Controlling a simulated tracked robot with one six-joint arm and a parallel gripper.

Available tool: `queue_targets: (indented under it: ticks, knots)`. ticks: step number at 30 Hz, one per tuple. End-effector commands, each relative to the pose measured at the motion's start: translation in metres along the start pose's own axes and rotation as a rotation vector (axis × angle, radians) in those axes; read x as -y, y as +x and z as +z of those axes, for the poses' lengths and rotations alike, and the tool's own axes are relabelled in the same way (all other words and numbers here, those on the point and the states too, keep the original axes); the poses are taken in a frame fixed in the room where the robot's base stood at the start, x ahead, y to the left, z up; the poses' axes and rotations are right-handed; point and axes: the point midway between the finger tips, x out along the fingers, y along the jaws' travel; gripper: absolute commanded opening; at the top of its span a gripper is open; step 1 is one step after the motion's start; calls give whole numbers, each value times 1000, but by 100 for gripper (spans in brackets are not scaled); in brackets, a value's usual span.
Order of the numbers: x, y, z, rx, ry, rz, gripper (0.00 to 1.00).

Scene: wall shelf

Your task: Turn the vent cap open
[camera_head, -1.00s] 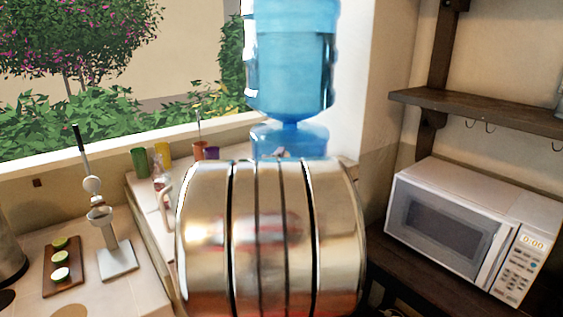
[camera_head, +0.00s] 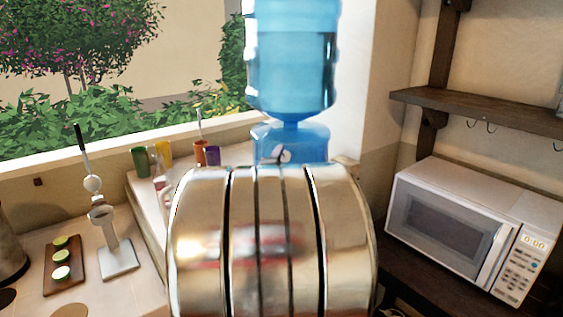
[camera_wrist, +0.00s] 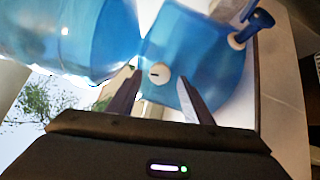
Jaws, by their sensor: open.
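The vent cap (camera_wrist: 159,74) is a small round whitish disc with a short dark mark. It sits on the face of the blue dispenser base (camera_wrist: 188,45) in the wrist view. My gripper (camera_wrist: 158,80) is open, with its two dark fingers on either side of the cap in the picture. I cannot tell whether the fingers touch it. In the head view, the blue dispenser base (camera_head: 308,143) stands under a large blue water bottle (camera_head: 290,62). Its lower part is hidden behind my shiny arm, and my gripper is not clearly seen there.
A tap with a blue handle (camera_wrist: 260,20) is on the dispenser's right in the wrist view. Several coloured cups (camera_head: 212,156) stand left of the dispenser. A white microwave (camera_head: 465,235) is at the right under a dark shelf (camera_head: 480,112).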

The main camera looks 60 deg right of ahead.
Motion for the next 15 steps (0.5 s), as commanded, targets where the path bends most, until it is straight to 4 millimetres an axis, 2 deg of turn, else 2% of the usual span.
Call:
queue_targets:
  ticks: [15]
  knots:
    - [0,-67,-1,-2,0,1,46]
